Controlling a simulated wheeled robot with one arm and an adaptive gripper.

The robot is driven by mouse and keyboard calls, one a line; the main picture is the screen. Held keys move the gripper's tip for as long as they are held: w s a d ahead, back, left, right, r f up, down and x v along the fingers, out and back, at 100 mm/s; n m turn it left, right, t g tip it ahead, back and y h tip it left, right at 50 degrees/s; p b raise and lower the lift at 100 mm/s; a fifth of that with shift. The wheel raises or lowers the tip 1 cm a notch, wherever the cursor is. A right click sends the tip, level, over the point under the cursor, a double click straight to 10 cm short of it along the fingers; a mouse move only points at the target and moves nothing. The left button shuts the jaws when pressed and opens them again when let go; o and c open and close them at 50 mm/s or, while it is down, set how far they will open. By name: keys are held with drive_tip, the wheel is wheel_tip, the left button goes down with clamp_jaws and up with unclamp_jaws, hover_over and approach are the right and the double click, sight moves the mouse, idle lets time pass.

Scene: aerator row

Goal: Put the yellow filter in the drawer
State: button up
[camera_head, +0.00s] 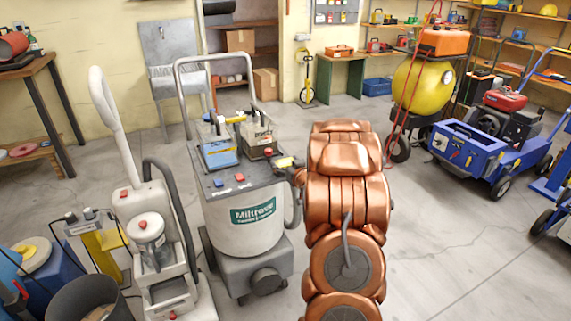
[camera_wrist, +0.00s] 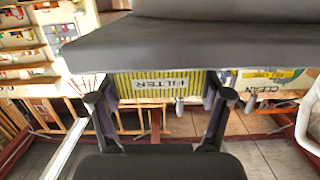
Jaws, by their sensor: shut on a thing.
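The yellow filter (camera_wrist: 150,92) is ribbed, with a pale label reading "FILTER" upside down in the wrist view. It lies between the two dark fingers of my gripper (camera_wrist: 162,108), which is shut on it. In the head view my copper arm reaches to the grey machine marked Miltrove (camera_head: 252,213). A small yellow patch, likely the filter (camera_head: 285,162), shows at the arm's end beside the machine's top right edge. My gripper is mostly hidden there by the arm. I cannot make out the drawer for certain in either view.
A blue box (camera_head: 220,154) and a lettered box (camera_head: 262,140) stand on the machine's top. A tall metal handle (camera_head: 213,58) rises behind them. A pale upright vacuum (camera_head: 148,220) stands close on the left.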

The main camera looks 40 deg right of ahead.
drive_tip(key=shift+f, duration=0.2)
drive_tip(key=o, duration=1)
drive_tip(key=shift+r, duration=0.1)
drive_tip(key=v, duration=0.7)
drive_tip(key=shift+s+r, duration=0.3)
drive_tip(key=shift+r, duration=0.05)
